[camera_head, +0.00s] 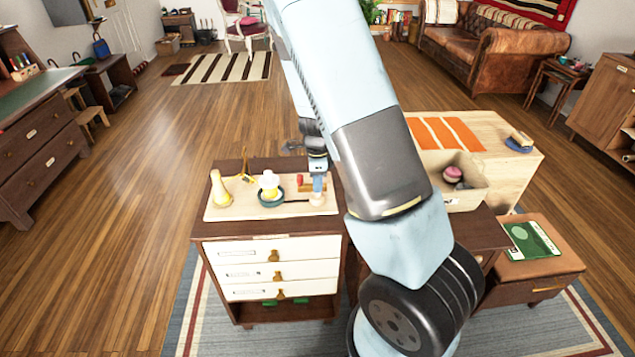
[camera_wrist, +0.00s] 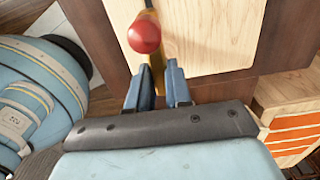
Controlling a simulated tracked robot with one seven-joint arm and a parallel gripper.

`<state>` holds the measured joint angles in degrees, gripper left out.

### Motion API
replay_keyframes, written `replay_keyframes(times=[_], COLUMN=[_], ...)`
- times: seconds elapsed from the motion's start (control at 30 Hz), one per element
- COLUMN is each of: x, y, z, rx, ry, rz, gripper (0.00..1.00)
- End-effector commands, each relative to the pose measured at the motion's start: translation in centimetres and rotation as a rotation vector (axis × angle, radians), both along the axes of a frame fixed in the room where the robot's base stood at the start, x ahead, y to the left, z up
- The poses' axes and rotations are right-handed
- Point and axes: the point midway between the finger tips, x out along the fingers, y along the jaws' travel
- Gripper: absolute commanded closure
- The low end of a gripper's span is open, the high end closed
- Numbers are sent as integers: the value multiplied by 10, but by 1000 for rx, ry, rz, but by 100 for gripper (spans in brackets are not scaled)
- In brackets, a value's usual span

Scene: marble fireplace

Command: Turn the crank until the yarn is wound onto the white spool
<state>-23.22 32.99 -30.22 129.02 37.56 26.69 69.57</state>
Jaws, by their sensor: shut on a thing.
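A pale board (camera_head: 240,210) lies on top of a small cabinet. On it, a whitish spool (camera_head: 269,180) stands upright in a dark blue round base. A cream-yellow, bottle-shaped thing (camera_head: 219,188), which may be the yarn supply, stands to its left. My gripper (camera_head: 317,192) is low over the right side of the board, beside a red part of the crank (camera_head: 304,184). In the wrist view, the crank's red ball knob (camera_wrist: 144,35) lies just beyond my blue fingers (camera_wrist: 158,88). A brass-coloured bar runs from it toward them. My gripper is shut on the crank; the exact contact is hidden.
The cabinet (camera_head: 275,250) has white drawers with brass-coloured pulls. My arm hides part of the space between.

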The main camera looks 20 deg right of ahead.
Motion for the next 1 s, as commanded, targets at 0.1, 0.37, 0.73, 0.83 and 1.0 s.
replay_keyframes(times=[0.1,0.37,0.73,0.83,1.0], x=[2,2,2,2,3], y=[2,2,2,2,2], z=[1,1,1,1,1], rx=[1,1,2,2,2], ry=[-3,-3,-4,-4,-4], rz=[-107,-327,-526,-551,-573], gripper=[100,100,100,100,100])
